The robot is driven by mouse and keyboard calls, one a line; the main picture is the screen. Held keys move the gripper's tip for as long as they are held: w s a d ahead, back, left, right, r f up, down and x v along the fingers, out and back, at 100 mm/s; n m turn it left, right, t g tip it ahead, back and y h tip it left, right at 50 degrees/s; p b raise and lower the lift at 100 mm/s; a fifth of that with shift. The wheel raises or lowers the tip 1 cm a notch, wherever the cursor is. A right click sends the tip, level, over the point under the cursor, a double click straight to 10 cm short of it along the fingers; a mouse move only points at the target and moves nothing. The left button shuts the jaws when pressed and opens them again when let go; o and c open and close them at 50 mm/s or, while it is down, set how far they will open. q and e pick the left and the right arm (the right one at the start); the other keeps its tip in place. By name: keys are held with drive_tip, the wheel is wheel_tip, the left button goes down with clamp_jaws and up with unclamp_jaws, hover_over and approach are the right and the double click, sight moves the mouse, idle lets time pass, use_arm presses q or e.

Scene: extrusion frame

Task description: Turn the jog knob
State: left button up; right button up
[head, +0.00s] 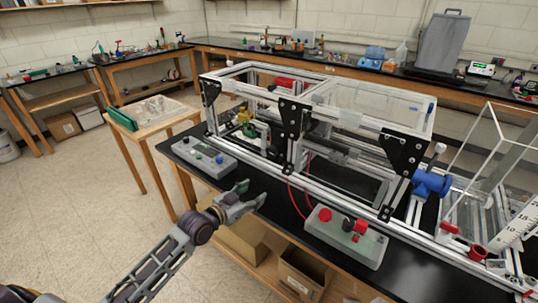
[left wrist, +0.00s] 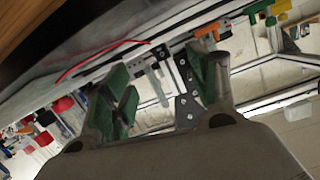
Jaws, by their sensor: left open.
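No part is marked as the jog knob, and I cannot tell which control it is. A pale control box (head: 345,243) on the bench's front edge carries a red button (head: 325,215), a dark knob (head: 347,225) and further red parts. A second grey control box (head: 190,163) to the left carries small green and blue buttons. My left gripper (head: 252,195) is open and empty, in front of the bench edge between the two boxes. Its green-padded fingers (left wrist: 160,82) show spread apart in the left wrist view, with nothing between them. My right gripper is out of view.
An aluminium extrusion frame (head: 290,105) with clear panels stands behind both boxes on the black bench. Red cables (head: 294,202) run down beside the right box. A blue part (head: 431,184) sits at the frame's right end. Cardboard boxes (head: 303,270) are under the bench.

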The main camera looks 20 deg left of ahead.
use_arm(q)
drive_tip(key=w+a+r+t, duration=0.3)
drive_tip(key=r, duration=0.2)
drive_tip(key=b, duration=0.2)
approach(270, 153)
drive_tip(key=shift+w, duration=1.8)
drive_tip(key=shift+w+d+h+b, duration=0.2)
drive_tip(key=shift+w+d+b, duration=0.2)
drive_tip(key=shift+w, duration=0.35)
drive_tip(key=shift+w+d+h+b, duration=0.25)
drive_tip(key=shift+w+d, duration=0.2)
drive_tip(key=shift+w, duration=0.25)
drive_tip(key=shift+b+x, duration=0.45)
drive_tip(key=shift+x, duration=0.85)
drive_tip(key=shift+w, duration=0.15)
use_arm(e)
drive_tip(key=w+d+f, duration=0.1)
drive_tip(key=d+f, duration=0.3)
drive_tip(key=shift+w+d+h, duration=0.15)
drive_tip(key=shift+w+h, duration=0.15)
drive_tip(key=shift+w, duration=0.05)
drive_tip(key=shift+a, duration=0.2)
